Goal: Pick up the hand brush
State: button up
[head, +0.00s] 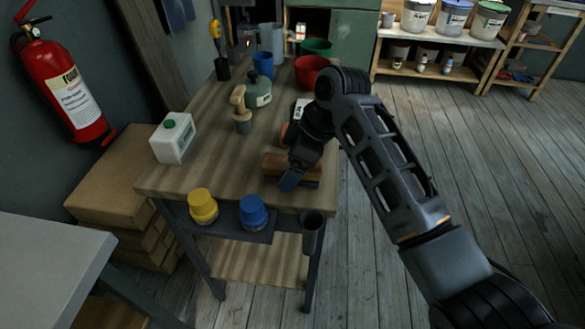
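What looks like the hand brush (274,162), a brown wooden block with a dark underside, lies near the front right edge of the wooden-topped workbench (200,180). My gripper (289,182) points down at the brush and overlaps its right half in the head view. The fingers hide part of the brush. I cannot tell whether they touch it, or whether they are open or shut.
Behind the wrist lies a partly hidden reddish-brown item (287,133). Yellow (203,206) and blue (253,212) jars sit on the front ledge.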

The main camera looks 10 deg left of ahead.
aim_at(285, 161)
jog(key=shift+c, duration=0.2)
jog(key=c, duration=1.1)
jog(key=shift+o, duration=0.2)
jog(key=shift+r, duration=0.15)
notch_tip(285, 161, up, 4)
jog(key=shift+r+b, duration=0.25)
jog(key=shift+b, duration=0.1)
jog(key=s+d+r, duration=0.1)
jog(key=d+r, duration=0.2)
jog(key=d, duration=0.2)
jog(key=s+d+r+p, duration=0.1)
jog(key=d+r, duration=0.2)
jog(key=d, duration=0.3)
jog(key=shift+d+r, duration=0.2)
jog(key=shift+r, duration=0.15)
jog(key=shift+s, duration=0.1)
